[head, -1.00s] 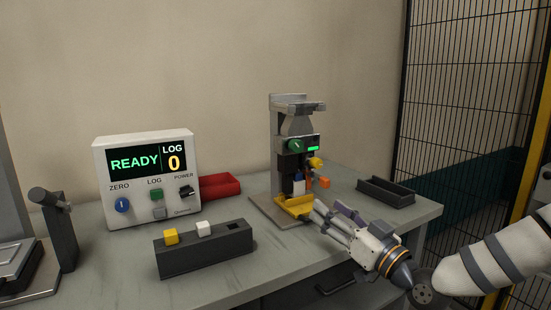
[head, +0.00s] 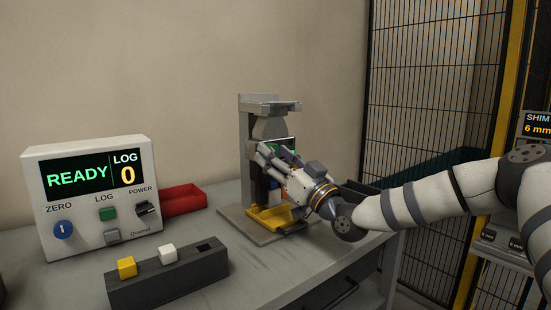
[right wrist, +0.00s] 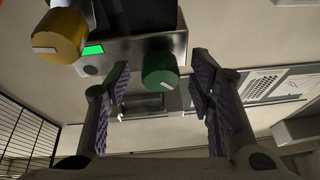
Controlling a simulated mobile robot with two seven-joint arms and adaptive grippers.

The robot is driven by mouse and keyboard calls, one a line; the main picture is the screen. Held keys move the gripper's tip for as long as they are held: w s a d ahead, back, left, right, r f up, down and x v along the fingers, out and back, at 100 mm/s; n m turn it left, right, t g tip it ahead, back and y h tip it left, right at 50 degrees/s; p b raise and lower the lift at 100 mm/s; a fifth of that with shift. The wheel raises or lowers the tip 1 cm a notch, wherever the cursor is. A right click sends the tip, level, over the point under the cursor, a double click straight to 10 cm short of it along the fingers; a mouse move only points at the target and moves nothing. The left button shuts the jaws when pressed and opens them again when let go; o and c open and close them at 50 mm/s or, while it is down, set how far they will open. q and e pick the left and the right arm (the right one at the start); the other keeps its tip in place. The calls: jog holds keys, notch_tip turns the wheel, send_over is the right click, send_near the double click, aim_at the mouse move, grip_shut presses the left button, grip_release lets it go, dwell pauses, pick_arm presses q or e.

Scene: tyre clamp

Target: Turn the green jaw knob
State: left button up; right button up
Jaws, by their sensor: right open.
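The green jaw knob (right wrist: 160,71) shows in the right wrist view as a round knob with a pale mark, on the front of the grey clamp. My right gripper (right wrist: 162,82) is open, with one dark padded finger on each side of the knob and visible gaps between. In the head view, my right gripper (head: 272,152) is in front of the clamp (head: 246,150) and hides the green knob. A yellow knob (right wrist: 61,36) and a small lit green display (right wrist: 93,50) sit beside the green knob. My left gripper is out of view.
A white readout box (head: 92,160) showing READY and LOG 0 stands at left. A dark block rack (head: 165,285) holds a yellow and a white block. A red tray (head: 183,200) lies behind. A yellow tray (head: 275,220) is at the clamp's foot. A mesh fence (head: 430,80) stands at right.

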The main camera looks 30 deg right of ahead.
jog(key=c, duration=1.2)
jog(key=shift+o, duration=0.2)
jog(key=shift+m+h, duration=0.4)
jog(key=shift+m, duration=0.2)
jog(key=o, duration=1.2)
jog(key=shift+c, duration=0.2)
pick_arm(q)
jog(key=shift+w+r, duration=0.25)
pick_arm(e)
jog(key=a+v, duration=0.1)
jog(key=v, duration=1.1)
jog(key=shift+d, duration=0.45)
